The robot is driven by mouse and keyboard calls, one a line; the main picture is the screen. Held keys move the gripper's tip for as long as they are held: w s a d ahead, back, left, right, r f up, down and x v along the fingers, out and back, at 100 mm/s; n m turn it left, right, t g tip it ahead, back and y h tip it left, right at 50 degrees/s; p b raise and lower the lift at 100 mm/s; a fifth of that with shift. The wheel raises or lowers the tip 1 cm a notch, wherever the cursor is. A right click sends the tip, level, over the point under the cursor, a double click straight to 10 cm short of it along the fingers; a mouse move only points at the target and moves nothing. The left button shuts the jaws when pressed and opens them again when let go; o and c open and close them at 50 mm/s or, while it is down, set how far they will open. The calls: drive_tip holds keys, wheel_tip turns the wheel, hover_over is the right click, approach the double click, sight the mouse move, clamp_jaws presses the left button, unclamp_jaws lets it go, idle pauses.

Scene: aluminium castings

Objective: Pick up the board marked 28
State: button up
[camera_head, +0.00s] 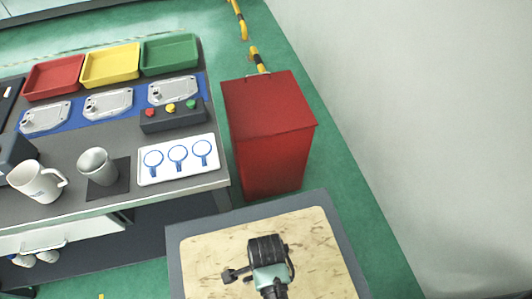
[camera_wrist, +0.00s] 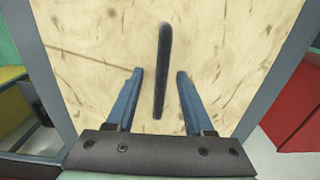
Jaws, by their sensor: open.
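A pale wooden board (camera_head: 205,258) lies inside a grey frame at the bottom of the head view. It fills most of the wrist view (camera_wrist: 90,30). I see no number 28 on it. A long dark slot or bar (camera_wrist: 163,60) shows on the board; I cannot tell which. My gripper (camera_wrist: 160,72) is open, with its two blue fingers on either side of the line of this dark shape and nothing between them held. The gap from the fingertips to the board is hard to judge. In the head view my arm covers part of the board.
A red cabinet (camera_head: 270,135) stands beyond the frame. A grey workbench (camera_head: 85,155) at left carries red, yellow and green trays (camera_head: 110,65), metal castings (camera_head: 107,103), a button box (camera_head: 173,115), a white panel with three blue circles (camera_head: 178,174), a mug (camera_head: 38,183) and a cup (camera_head: 97,166).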

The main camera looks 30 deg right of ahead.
clamp_jaws()
idle(1.4)
